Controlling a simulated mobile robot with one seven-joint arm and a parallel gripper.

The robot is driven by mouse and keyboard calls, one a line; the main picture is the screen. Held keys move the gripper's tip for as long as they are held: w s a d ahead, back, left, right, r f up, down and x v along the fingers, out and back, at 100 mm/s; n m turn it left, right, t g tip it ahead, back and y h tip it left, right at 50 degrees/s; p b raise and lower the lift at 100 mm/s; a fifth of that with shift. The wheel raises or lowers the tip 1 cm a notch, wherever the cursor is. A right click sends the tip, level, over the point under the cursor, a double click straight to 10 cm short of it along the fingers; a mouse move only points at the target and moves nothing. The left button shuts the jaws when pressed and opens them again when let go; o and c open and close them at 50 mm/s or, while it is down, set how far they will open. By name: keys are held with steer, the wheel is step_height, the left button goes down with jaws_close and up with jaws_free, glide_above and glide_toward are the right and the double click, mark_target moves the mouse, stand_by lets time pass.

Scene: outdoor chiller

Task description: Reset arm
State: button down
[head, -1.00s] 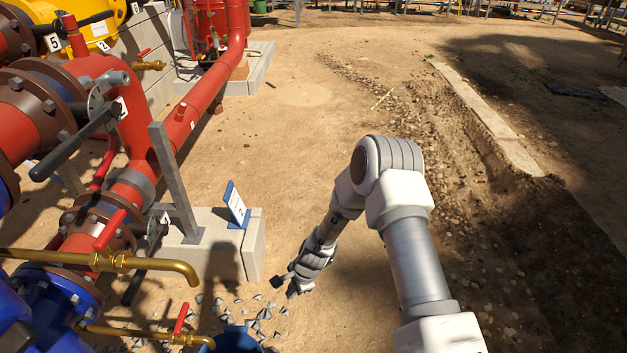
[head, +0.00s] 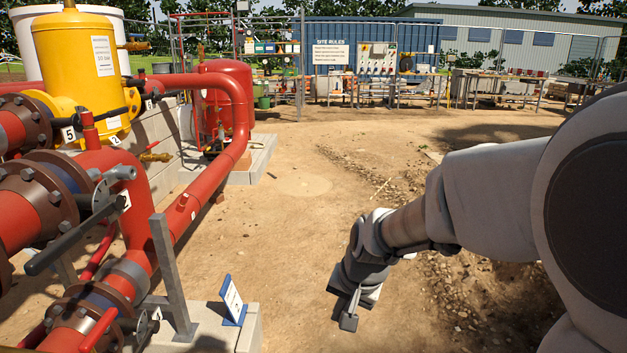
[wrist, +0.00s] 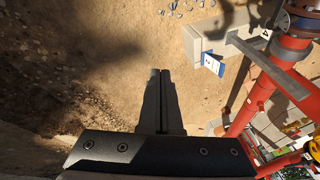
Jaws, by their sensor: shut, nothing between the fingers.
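My arm comes in from the right of the head view and reaches down and left over bare ground. My gripper (head: 350,312) hangs at its end, right of the red pipework and clear of it. In the wrist view my gripper (wrist: 160,72) points over sandy ground, its two fingers side by side and closed together with nothing between them. Nothing touches the fingers.
Red pipes (head: 190,212) with valves and black lever handles run along the left. A blue and white sign (head: 233,300) stands on a concrete block (head: 247,335). A yellow tank (head: 82,65) and red tank (head: 222,95) stand behind. Open dirt lies ahead; workbenches are far back.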

steer(key=s+d+r+n+t+h, duration=0.1)
steer(key=s+d+r, duration=0.25)
steer(key=s, duration=0.25)
steer(key=s+d+r+n, duration=0.2)
steer(key=s+r, duration=0.2)
steer(key=s, duration=0.3)
steer(key=s+d+r+n+t+h, duration=0.1)
steer(key=s+d+r, duration=0.25)
steer(key=s, duration=0.25)
step_height(320, 180, up, 24)
steer(key=p, duration=2.3)
steer(key=shift+s+f+p, duration=0.2)
steer(key=shift+p, duration=0.15)
steer(key=shift+a, duration=0.15)
